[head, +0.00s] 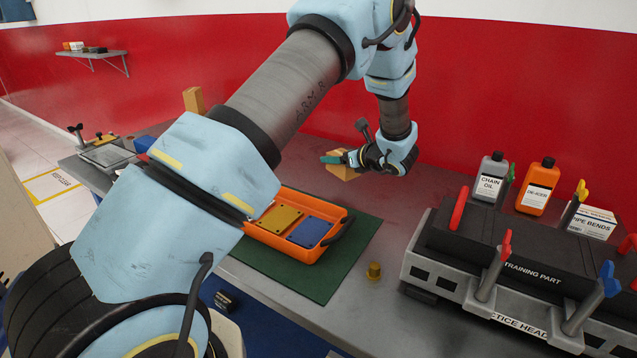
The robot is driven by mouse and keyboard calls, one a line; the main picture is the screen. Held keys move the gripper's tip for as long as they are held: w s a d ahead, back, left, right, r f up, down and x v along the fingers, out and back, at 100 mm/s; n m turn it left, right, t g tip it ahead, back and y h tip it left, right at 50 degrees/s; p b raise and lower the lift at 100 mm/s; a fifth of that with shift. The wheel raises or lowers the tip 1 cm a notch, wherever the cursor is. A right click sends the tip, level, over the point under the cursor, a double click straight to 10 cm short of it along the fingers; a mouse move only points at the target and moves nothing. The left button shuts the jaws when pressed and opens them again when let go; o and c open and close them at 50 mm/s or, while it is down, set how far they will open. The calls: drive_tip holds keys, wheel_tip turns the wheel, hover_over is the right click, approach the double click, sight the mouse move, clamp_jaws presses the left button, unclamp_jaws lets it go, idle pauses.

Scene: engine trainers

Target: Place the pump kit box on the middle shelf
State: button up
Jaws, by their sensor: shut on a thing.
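My gripper (345,158) is at the middle of the head view, above the back of the workbench. It is shut on a small tan box (347,173), partly hidden by the fingers and held clear of the bench. No label can be read on this box, so I cannot confirm from print that it is the pump kit box. A grey wall shelf (112,53) is at the far upper left, with several small items on it. Only this one shelf shows, and I cannot tell whether it is the middle one.
An orange tray (338,238) with yellow and blue plates lies on a green mat (362,252). A brass piece (374,271) stands beside it. At the right are an engine trainer (520,268), a grey bottle (489,178), an orange bottle (537,187) and a white box (592,220).

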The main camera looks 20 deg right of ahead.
drive_tip(key=shift+f+p, duration=0.85)
drive_tip(key=shift+f, duration=2.65)
drive_tip(key=shift+f, duration=0.15)
drive_tip(key=o, duration=1.4)
